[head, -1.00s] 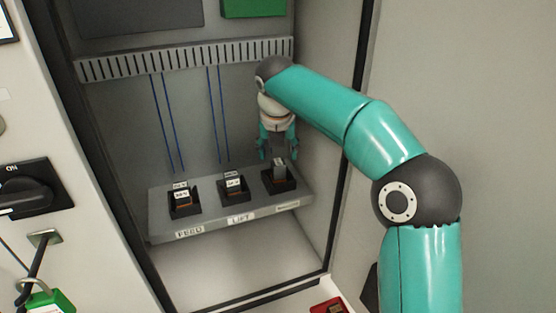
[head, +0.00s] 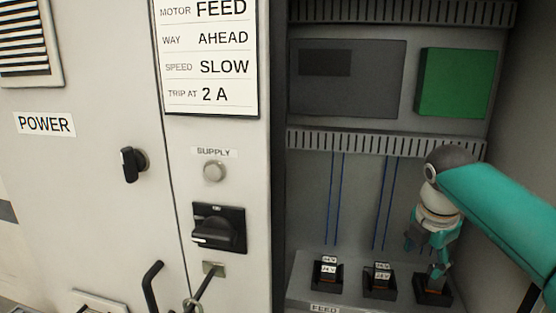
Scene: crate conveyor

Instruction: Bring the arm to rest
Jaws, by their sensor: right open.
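My right arm, teal with dark joints, comes in from the right edge into the open cabinet. My right gripper (head: 427,258) points down with its fingers apart, just above and in front of the right-hand black holder (head: 434,293) on the grey shelf. Its fingers partly hide that holder, and I cannot tell whether they touch what sits in it. The left holder (head: 326,277) and middle holder (head: 380,285) each carry a block with a white label. My left gripper is not in view.
A dark rotary switch (head: 218,230) and a sign reading FEED, AHEAD, SLOW, 2 A (head: 210,57) are on the panel left of the cabinet opening. A slotted duct (head: 370,143), blue wires and a green box (head: 455,83) are on the cabinet's back wall.

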